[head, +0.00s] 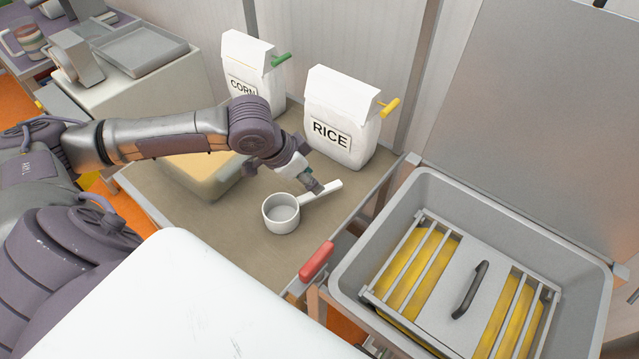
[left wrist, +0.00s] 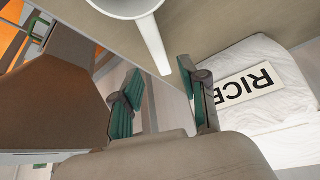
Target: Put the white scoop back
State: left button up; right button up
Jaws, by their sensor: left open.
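The white scoop (head: 281,214) sits on the brown table top, its round cup upright and its handle pointing up and right. My left gripper (head: 317,188) is at the handle, with the fingers close to its middle. In the left wrist view the scoop's handle (left wrist: 152,42) runs down from the cup at the top edge. Its end lies between the open green-padded fingertips (left wrist: 160,72). Contact with the fingers cannot be told. The right gripper is not in view.
A white RICE bag (head: 338,118) and a CORN bag (head: 252,68) stand behind the scoop. A tan box (head: 205,182) is partly behind my arm. A grey bin (head: 440,190) with yellow contents and a red handle (head: 317,261) are at the right. Table in front of the scoop is clear.

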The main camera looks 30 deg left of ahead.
aim_at(303, 198)
pick_arm(q)
jog(key=v, duration=0.3)
jog(key=shift+s+r, duration=0.1)
jog(key=shift+r, duration=0.25)
jog(key=shift+r, duration=0.1)
